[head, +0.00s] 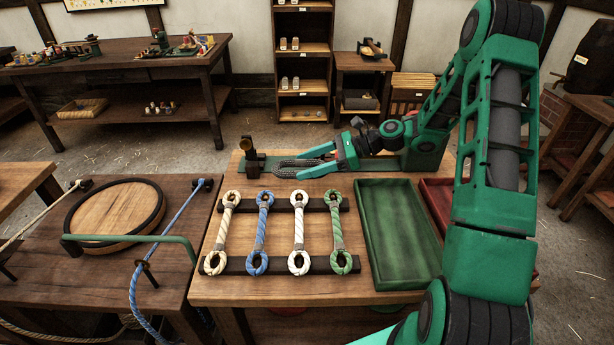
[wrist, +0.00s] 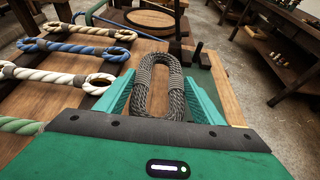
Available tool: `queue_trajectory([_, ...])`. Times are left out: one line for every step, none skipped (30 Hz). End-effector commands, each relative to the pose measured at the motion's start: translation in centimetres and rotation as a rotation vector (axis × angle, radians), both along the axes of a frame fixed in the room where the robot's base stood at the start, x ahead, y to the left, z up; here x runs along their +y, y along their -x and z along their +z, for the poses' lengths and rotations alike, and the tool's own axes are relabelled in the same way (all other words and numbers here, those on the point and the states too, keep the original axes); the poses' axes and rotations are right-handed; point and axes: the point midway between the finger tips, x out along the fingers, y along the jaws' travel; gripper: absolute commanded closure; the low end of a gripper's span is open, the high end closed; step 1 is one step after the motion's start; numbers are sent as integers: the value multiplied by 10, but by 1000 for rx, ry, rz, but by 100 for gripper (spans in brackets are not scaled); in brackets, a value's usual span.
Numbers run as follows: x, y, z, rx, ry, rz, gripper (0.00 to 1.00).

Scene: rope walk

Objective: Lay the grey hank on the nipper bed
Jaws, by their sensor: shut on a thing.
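The grey hank (head: 296,166) is a long loop of dark grey rope with bound middles; it also shows in the wrist view (wrist: 147,100). My gripper (head: 304,165) is shut on it, with a teal finger along each long side. The hank points away from my gripper, toward a dark post with a brass top. The nipper bed (head: 388,163) appears to be the long green bed along the back of the table, with that post at its left end. The hank is over or just in front of it; I cannot tell whether it touches.
Several looped rope pieces (head: 263,232) in cream, blue, white and green lie across dark rails in front. A green tray (head: 398,228) and a red tray (head: 437,193) are at the right. A separate bench with a round wooden disc (head: 112,212) stands at the left.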

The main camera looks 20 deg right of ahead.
Motion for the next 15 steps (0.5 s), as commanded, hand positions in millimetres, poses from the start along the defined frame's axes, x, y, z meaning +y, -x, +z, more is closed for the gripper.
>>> queue_trajectory([0,-1,-2,1,0,1,66])
queue_trajectory([0,-1,-4,2,-1,0,66])
queue_trajectory([0,0,-8,2,-2,1,66])
queue_trajectory([1,0,-11,2,-2,1,66])
queue_trajectory([1,0,-15,3,-2,2,66])
queue_trajectory([1,0,-21,3,-2,2,66])
queue_trajectory([1,0,-25,4,-2,3,66])
queue_trajectory([1,0,-30,3,-2,2,66])
queue_trajectory([1,0,-35,2,-2,1,66])
queue_trajectory([0,0,-37,2,-2,0,66])
queue_trajectory([0,0,-39,2,-2,0,66])
queue_trajectory([0,0,-41,1,-1,1,66])
queue_trajectory([0,0,-41,1,-1,1,66])
queue_trajectory([0,0,-40,0,-1,0,66])
queue_trajectory([0,0,-40,0,-1,0,66])
